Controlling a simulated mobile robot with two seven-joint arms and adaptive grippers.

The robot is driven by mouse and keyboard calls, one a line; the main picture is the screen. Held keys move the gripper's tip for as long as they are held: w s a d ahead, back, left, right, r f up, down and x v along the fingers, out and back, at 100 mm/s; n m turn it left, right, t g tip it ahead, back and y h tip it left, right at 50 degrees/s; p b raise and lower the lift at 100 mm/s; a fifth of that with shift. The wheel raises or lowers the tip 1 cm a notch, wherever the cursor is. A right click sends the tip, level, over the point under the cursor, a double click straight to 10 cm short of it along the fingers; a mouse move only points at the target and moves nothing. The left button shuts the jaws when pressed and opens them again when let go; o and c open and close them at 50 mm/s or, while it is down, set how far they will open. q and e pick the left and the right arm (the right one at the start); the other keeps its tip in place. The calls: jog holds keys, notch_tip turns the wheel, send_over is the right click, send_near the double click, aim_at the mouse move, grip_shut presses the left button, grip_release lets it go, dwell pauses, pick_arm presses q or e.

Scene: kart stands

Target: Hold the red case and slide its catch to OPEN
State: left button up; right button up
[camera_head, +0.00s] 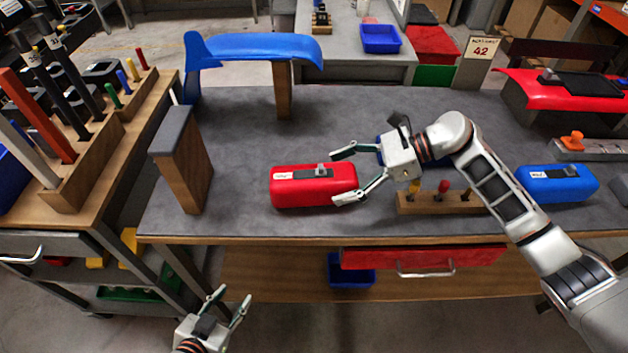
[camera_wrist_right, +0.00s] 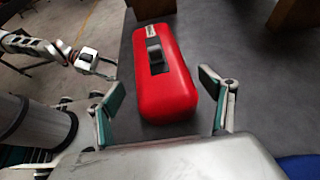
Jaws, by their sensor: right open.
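The red case (camera_head: 300,190) lies on the grey bench top, left of my right gripper. Its catch (camera_head: 321,169) is a small grey block on a dark strip on top, toward the right end of the strip in the head view. The case (camera_wrist_right: 165,85) and the catch (camera_wrist_right: 154,52) also show in the right wrist view. My right gripper (camera_head: 347,174) is open, its fingers at the right end of the case, one on each side, with gaps in the wrist view (camera_wrist_right: 167,105). My left gripper (camera_head: 230,300) is open and empty, low in front of the bench.
A wooden block (camera_head: 418,203) with coloured pegs stands right of the case, under my right arm. A blue case (camera_head: 557,184) lies further right. A wooden post (camera_head: 183,165) and a blue kart panel (camera_head: 255,47) stand left and behind. A tool rack (camera_head: 85,160) is far left.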

aim_at(318, 184)
jog(key=b+x, duration=0.1)
jog(key=x, duration=0.2)
jog(key=shift+a+f, duration=0.25)
jog(key=shift+b+x, duration=0.35)
jog(key=shift+x, duration=0.55)
jog(key=shift+a, duration=0.15)
jog(key=c, duration=0.4)
jog(key=shift+c, duration=0.6)
jog(key=shift+c, duration=0.2)
